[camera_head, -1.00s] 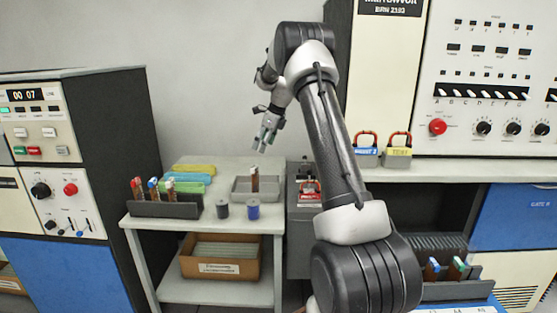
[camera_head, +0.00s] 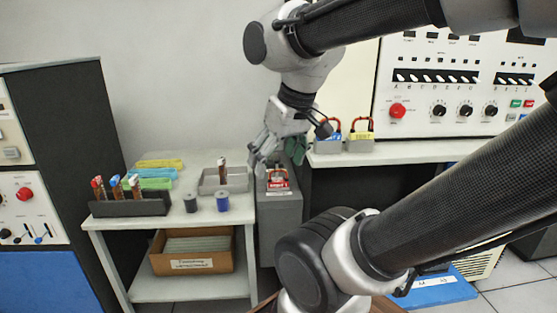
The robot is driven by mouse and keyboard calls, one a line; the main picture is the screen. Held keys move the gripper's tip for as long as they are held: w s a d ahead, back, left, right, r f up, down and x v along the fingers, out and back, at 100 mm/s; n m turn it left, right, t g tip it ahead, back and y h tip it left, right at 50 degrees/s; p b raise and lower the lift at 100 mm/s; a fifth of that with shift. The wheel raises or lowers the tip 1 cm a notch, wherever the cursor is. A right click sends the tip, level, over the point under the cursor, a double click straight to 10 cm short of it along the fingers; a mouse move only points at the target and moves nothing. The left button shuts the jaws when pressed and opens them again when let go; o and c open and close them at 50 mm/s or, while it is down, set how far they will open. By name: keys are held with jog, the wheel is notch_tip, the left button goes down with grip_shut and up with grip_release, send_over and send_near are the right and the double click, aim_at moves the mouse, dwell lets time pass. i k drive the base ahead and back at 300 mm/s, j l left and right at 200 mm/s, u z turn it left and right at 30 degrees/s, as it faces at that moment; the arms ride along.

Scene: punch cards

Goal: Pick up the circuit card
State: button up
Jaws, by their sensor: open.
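A thin brown upright piece (camera_head: 222,168), which looks like a circuit card seen edge-on, stands in the grey tray (camera_head: 240,181) at the back right of the small side table. Several similar brown pieces with red, blue and green tops (camera_head: 116,187) stand in a dark rack (camera_head: 128,208) at the table's left; I cannot tell for certain which one is the circuit card. My gripper (camera_head: 277,158) is open and empty, fingers pointing down. In the picture it is right of the tray, above the grey cabinet with the red padlock.
Yellow, blue and green trays (camera_head: 156,183) lie behind the rack. A grey cabinet with a red padlock (camera_head: 278,179) stands right of the table. A cardboard box (camera_head: 190,263) sits below.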

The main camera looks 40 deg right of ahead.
aim_at(134, 182)
jog(key=z, duration=2.15)
jog(key=u, duration=2.25)
jog(key=i+j, duration=0.1)
jog(key=i, duration=0.4)
jog(key=i+j+z, duration=0.1)
jog(key=i, duration=0.4)
